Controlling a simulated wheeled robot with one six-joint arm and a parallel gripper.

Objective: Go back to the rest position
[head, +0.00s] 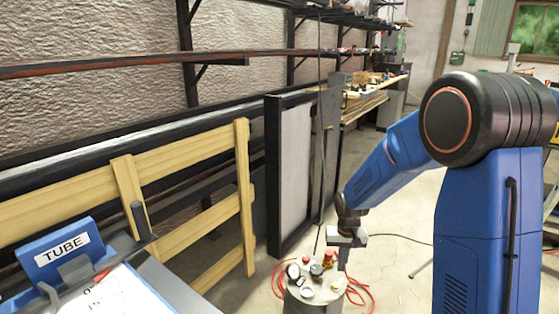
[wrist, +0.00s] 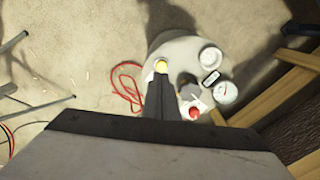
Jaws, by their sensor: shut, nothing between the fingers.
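My gripper (head: 343,262) hangs from my blue arm in the middle of the head view, pointing down. In the wrist view my dark gripper fingers (wrist: 160,80) are together with nothing between them. They appear over a round grey stand (head: 300,298), which also shows in the wrist view (wrist: 165,45). Gauges and small caps lie on its top. I cannot tell the exact height of the fingertips above it.
A yellow wooden frame (head: 180,160) and a dark-edged panel (head: 275,180) stand to the left. A blue holder marked TUBE (head: 62,243) is at lower left. A red hose (wrist: 125,88) lies by the stand. Shelves line the wall.

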